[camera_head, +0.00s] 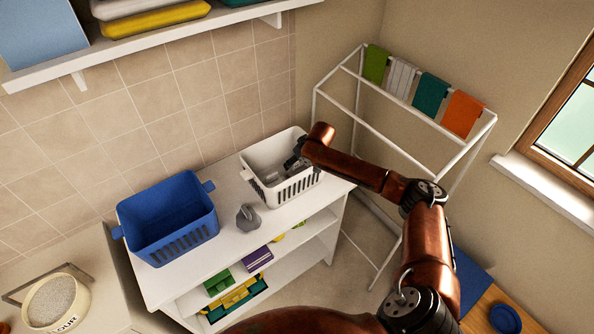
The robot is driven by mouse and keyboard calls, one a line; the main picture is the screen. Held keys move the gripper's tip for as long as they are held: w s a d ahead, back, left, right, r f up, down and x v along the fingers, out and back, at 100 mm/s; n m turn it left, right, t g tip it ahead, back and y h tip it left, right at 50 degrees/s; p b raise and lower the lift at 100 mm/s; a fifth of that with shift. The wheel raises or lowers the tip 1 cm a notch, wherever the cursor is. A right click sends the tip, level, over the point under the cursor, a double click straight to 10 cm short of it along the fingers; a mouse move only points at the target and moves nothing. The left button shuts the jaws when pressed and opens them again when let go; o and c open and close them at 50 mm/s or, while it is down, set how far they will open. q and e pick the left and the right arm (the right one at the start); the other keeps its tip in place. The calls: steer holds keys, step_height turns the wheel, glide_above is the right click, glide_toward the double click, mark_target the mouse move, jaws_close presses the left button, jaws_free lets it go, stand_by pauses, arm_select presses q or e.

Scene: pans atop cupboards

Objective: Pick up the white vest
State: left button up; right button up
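A white basket (286,192) with slotted sides stands on the right end of the white shelf unit's top. My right gripper (290,165) reaches down into this basket from the right, and its dark fingers are small and partly hidden. I cannot tell whether they are open or shut. Something pale grey or white (270,178) lies in the basket beside the fingers; I cannot tell if it is the white vest. A whitish striped cloth (400,78) hangs on the drying rack between a green and a teal cloth. My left gripper is not in view.
A blue basket (168,222) and a grey object (248,217) stand on the white shelf unit (226,232). The white drying rack (345,72) stands behind my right arm. A wall shelf (160,33) hangs above. A flour container (57,301) sits lower left.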

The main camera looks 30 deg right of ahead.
steer(key=shift+f, duration=0.1)
jaws_close()
stand_by(0.8)
